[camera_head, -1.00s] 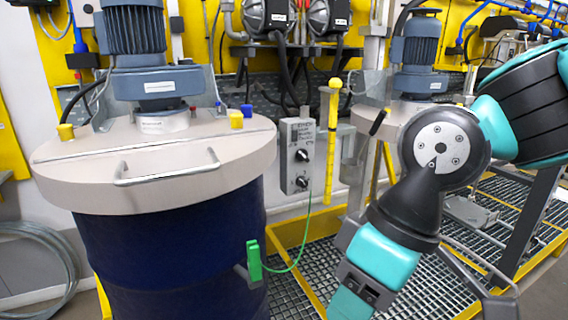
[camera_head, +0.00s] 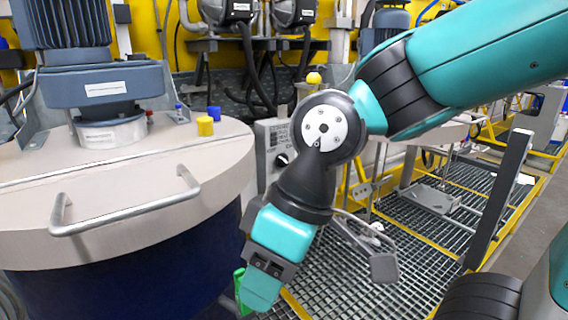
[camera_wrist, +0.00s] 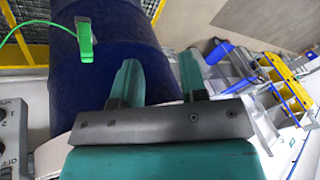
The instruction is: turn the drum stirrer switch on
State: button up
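The grey switch box (camera_head: 268,150) stands right of the near drum in the head view, partly hidden by my arm. One black knob (camera_head: 282,159) shows on it; the lower part is covered. In the wrist view the box (camera_wrist: 10,140) is cut by the left edge, with a dark knob (camera_wrist: 2,115) and an "OFF" label readable. My gripper (camera_wrist: 158,75) is open and empty, its two teal fingers apart in front of the blue drum (camera_wrist: 65,90). In the head view my gripper (camera_head: 262,292) hangs below the box, beside the drum.
A green clamp (camera_wrist: 86,40) with a green cable sits near the drum, left of my fingers; it is mostly hidden behind my gripper in the head view. The drum lid (camera_head: 130,190) carries a metal handle (camera_head: 125,212) and a motor (camera_head: 100,85). Grating (camera_head: 350,280) lies to the right.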

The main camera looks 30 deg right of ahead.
jog(key=w+d+f+n+t+y+b, duration=0.1)
jog(key=w+d+f+t+b, duration=0.3)
jog(key=w+b, duration=0.25)
jog(key=w+d+f+t+y+b, duration=0.1)
jog(key=w+d+f+t+b, duration=0.25)
jog(key=w+t+b, duration=0.35)
jog(key=w+d+r+t+h+b, duration=0.1)
jog(key=w+d+t+h+b, duration=0.15)
jog(key=d, duration=0.75)
jog(key=w+d+r+t+h+b, duration=0.1)
jog(key=w+d+t+h+b, duration=0.2)
jog(key=d, duration=0.6)
jog(key=w+p, duration=0.4)
jog(key=w, duration=1.1)
jog(key=shift+w+a+t+h+p, duration=0.15)
jog(key=shift+a+t+h+p, duration=0.1)
jog(key=shift+t+h+p, duration=0.15)
jog(key=shift+c, duration=0.2)
grip_shut()
